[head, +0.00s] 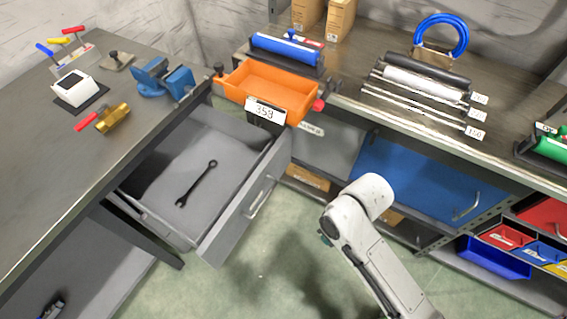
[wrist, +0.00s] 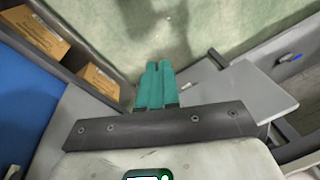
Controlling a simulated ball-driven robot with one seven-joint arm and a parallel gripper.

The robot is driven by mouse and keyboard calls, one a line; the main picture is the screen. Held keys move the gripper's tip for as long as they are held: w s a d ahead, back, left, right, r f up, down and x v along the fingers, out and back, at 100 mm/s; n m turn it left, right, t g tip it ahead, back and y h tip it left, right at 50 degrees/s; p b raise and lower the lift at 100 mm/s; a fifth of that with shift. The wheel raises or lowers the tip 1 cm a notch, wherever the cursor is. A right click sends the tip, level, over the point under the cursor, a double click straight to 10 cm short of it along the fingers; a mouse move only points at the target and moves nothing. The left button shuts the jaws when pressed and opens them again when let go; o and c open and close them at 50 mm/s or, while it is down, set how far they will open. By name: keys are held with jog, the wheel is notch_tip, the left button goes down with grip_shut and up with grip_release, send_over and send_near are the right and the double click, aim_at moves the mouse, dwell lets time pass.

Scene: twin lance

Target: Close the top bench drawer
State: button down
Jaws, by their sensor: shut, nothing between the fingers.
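The top bench drawer (head: 228,219) is pulled well out from under the left bench in the head view. It is grey with a bar handle (head: 262,196) on its front panel. A dark wrench (head: 197,184) lies inside it. My gripper (wrist: 157,66) shows in the wrist view with its two teal fingers together and nothing between them, above the green floor. In the head view my arm stands to the right of the drawer front, apart from it, and mostly hides the gripper. A grey panel beside the fingers in the wrist view may be the drawer; I cannot tell.
An orange bin (head: 270,90) stands at the corner above the drawer. A blue drawer (head: 425,185) is in the right bench, behind my arm. Cardboard boxes (wrist: 38,33) sit on a low shelf. Green floor (head: 270,270) is clear between drawer and arm.

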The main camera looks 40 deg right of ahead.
jog(key=w+f+m+t+y+b, duration=0.2)
jog(key=w+f+y, duration=0.15)
jog(key=f, duration=0.35)
jog(key=m+t+b, duration=0.5)
jog(key=m+t, duration=0.7)
jog(key=t, duration=0.2)
send_near(285, 151)
jog(key=shift+h, duration=0.35)
jog(key=x, duration=0.2)
jog(key=p+x, duration=0.1)
jog(key=x, duration=0.3)
jog(key=shift+w+a+r+p, duration=0.1)
jog(key=shift+w+a+p, duration=0.2)
jog(key=shift+w+a, duration=0.1)
